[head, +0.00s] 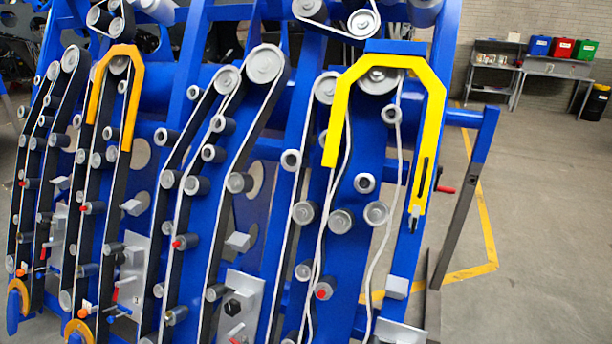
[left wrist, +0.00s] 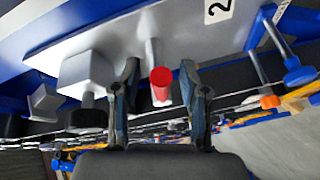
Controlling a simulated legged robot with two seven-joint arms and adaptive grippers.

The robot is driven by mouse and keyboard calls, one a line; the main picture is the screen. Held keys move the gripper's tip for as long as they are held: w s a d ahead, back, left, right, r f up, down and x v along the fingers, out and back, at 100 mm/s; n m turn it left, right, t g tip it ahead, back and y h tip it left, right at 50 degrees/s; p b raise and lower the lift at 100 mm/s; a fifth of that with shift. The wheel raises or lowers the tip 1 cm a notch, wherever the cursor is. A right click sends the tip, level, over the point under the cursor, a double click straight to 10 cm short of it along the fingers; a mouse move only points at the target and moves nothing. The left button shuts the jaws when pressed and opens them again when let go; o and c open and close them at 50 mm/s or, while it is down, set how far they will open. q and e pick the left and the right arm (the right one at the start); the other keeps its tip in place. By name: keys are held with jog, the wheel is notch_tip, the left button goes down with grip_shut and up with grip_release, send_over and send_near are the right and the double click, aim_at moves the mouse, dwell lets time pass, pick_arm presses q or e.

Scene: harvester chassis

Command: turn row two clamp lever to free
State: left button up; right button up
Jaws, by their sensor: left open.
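In the left wrist view, a red-tipped lever (left wrist: 161,80) sticks out toward the camera from a grey plate (left wrist: 110,32) with a white "2" label (left wrist: 218,9). My left gripper (left wrist: 160,68) is open, with one finger on each side of the red tip. Gaps show between the tip and both fingers. Contact deeper in is hard to tell. In the head view, several small red tips show on the machine, one on the middle row (head: 181,243) and one further right (head: 322,292). I cannot tell which is the lever in the wrist view. My right gripper is not in view.
A grey block with a black knob (left wrist: 88,80) sits left of my left gripper. In the head view, blue uprights, belts and rollers (head: 340,221) crowd the machine; open floor (head: 540,220) lies right.

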pick_arm(q)
jog(key=s+d+r+m+g+h, duration=0.1)
jog(key=s+d+m+g+h, duration=0.15)
jog(key=s+m, duration=0.6)
jog(key=s+d+m+g+h, duration=0.2)
jog(key=s+d+m+h, duration=0.15)
jog(key=s, duration=0.95)
jog(key=s+r+m+g+y, duration=0.2)
jog(key=s+r, duration=0.3)
jog(key=s, duration=0.7)
jog(key=s+r+m+g+y, duration=0.1)
jog(key=s+r+g, duration=0.35)
jog(key=s, duration=0.75)
jog(key=s+f+p, duration=0.1)
jog(key=s+f, duration=0.1)
jog(key=f, duration=1)
jog(key=s+f+p, duration=0.1)
jog(key=s+f, duration=0.1)
jog(key=f, duration=1.1)
jog(key=shift+a, duration=0.4)
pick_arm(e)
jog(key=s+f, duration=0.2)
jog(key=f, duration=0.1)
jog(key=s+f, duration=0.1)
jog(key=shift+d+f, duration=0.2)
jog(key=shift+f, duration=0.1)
pick_arm(q)
jog(key=shift+s+f, duration=0.1)
